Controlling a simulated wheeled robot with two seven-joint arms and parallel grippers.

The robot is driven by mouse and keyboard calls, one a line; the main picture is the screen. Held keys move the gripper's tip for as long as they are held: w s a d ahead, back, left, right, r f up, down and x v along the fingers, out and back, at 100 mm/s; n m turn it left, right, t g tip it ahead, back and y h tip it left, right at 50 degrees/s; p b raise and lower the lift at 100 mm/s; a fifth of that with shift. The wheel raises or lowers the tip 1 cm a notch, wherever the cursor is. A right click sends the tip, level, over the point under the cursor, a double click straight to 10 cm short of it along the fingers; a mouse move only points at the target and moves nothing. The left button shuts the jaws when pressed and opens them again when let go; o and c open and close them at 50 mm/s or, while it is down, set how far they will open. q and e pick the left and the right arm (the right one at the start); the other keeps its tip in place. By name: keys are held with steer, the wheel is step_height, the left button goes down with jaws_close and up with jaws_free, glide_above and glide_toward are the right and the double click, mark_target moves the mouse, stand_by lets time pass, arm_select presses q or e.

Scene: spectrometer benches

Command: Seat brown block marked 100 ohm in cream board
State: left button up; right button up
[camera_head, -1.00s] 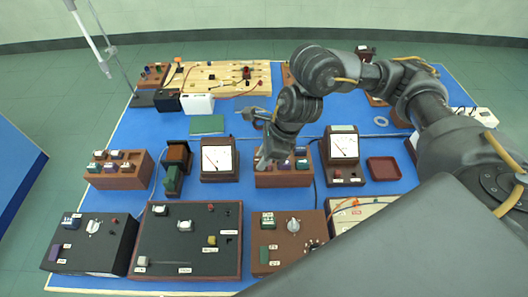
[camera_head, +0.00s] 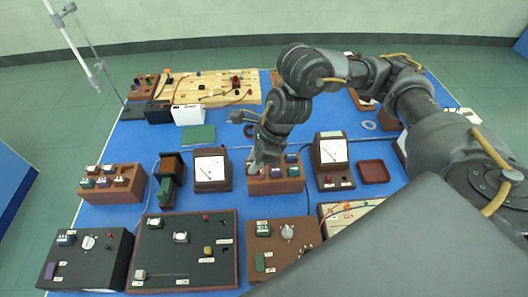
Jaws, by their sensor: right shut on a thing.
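My right gripper (camera_head: 255,163) points down over the left end of a brown rack (camera_head: 277,187) in the middle of the bench. It is shut on a small block, apparently the brown block; the jaws and wrist hide most of it, and no marking can be read. Purple and dark blocks show on the rack to the right of the jaws. A cream-topped board (camera_head: 335,208) lies at the front right, partly covered by my arm. A pale wooden board (camera_head: 215,89) with several small parts lies at the back. My left gripper is out of view.
Meters stand on both sides of the rack, left (camera_head: 211,168) and right (camera_head: 331,151). A red tray (camera_head: 373,172) lies at the right. Blue bench surface is free around the green mat (camera_head: 198,135).

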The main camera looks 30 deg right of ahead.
steer(key=shift+w+d+f+n+b, duration=0.1)
steer(key=shift+f+n+b, duration=0.4)
steer(key=f+n+g+b, duration=0.1)
steer(key=n+b, duration=0.1)
steer(key=n, duration=0.2)
steer(key=w+d+f+n+g+b, duration=0.1)
steer(key=n+g+b, duration=0.1)
steer(key=n, duration=0.2)
steer(key=w+d+f+n+g+b, duration=0.1)
steer(key=n+b, duration=0.2)
steer(key=n, duration=0.1)
steer(key=shift+d+f+g+h, duration=0.1)
steer(key=shift+d+g+h, duration=0.05)
steer(key=shift+g+h, duration=0.2)
